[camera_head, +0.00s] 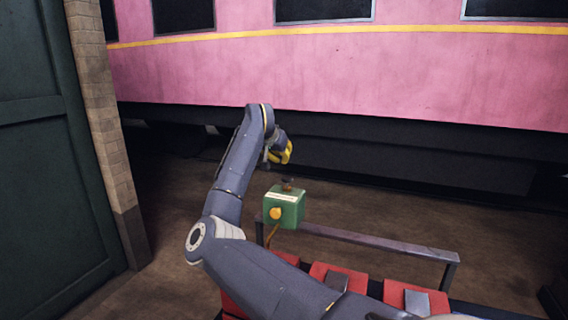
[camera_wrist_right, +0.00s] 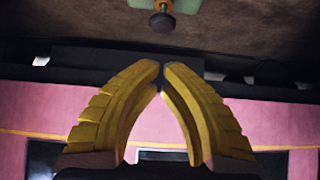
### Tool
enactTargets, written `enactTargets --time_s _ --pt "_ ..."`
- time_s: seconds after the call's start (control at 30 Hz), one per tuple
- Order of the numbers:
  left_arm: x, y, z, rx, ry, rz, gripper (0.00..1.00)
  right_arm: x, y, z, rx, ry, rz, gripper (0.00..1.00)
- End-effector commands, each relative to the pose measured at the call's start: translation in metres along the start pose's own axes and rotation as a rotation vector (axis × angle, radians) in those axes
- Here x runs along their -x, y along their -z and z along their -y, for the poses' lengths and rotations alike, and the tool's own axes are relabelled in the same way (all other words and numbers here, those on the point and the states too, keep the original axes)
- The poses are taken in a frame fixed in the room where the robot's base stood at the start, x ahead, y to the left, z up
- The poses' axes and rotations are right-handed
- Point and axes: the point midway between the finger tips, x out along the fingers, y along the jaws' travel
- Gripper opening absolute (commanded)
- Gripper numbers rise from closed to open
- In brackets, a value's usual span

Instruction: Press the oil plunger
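A green oil box (camera_head: 286,207) stands at the rail, with a dark round plunger knob (camera_head: 287,186) on a short stem on its top and a yellow round knob on its front. My right gripper (camera_head: 283,153), with yellow fingers, is above the plunger in the head view, apart from it. In the right wrist view the fingertips (camera_wrist_right: 161,75) come together with nothing between them. The plunger knob (camera_wrist_right: 162,22) shows beyond the fingertips at the top edge, with part of the green box (camera_wrist_right: 188,5) behind it. My left gripper is not in view.
A metal rail (camera_head: 375,239) runs right from the box, above red blocks (camera_head: 340,277) with grey pieces. A pink rail carriage (camera_head: 340,75) fills the back. A brick pillar (camera_head: 103,130) and dark green door (camera_head: 45,180) stand left. Open floor lies between.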

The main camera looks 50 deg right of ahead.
Motion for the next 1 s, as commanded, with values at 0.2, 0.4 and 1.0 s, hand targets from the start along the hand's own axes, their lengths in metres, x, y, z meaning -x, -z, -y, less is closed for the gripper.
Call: enactTargets --time_s 0.2,0.4,1.0 --pt "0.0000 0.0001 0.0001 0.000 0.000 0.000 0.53 0.0126 0.0001 0.0000 -0.001 0.000 0.000 0.00" --pt "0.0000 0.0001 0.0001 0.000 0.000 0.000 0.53 0.0141 0.0001 -0.0004 -0.001 0.000 0.000 0.00" --pt "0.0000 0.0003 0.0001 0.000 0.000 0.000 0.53 0.0138 0.0002 -0.0003 -0.001 0.000 0.000 0.00"
